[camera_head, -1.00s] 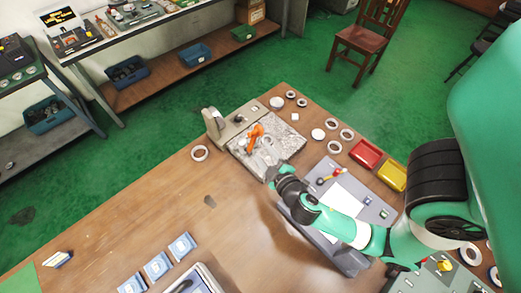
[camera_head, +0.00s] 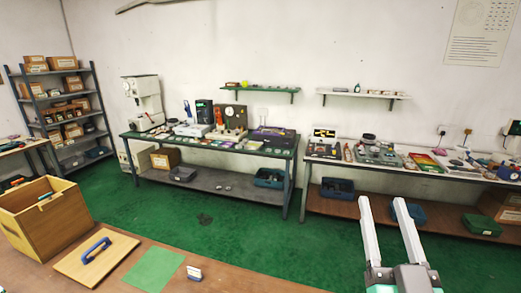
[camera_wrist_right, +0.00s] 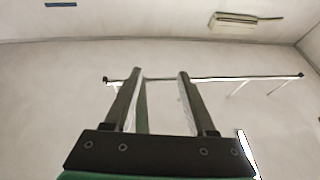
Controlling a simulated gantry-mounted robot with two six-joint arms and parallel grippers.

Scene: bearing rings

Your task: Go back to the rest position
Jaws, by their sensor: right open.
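My right gripper (camera_head: 383,202) is raised in the lower right of the head view, its two pale fingers pointing up and standing apart. Nothing is between them. The right wrist view shows the same gripper (camera_wrist_right: 160,75) open and empty, with only the wall and ceiling beyond it. My left gripper is in neither view. The bearing rings and the main part of the worktable are out of view now.
The wooden worktable edge (camera_head: 212,270) runs along the bottom, with a wooden box (camera_head: 45,225), a wooden lid with a blue handle (camera_head: 97,262) and a green mat (camera_head: 153,270). Benches with equipment stand along the far wall. Open green floor (camera_head: 250,233) lies between.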

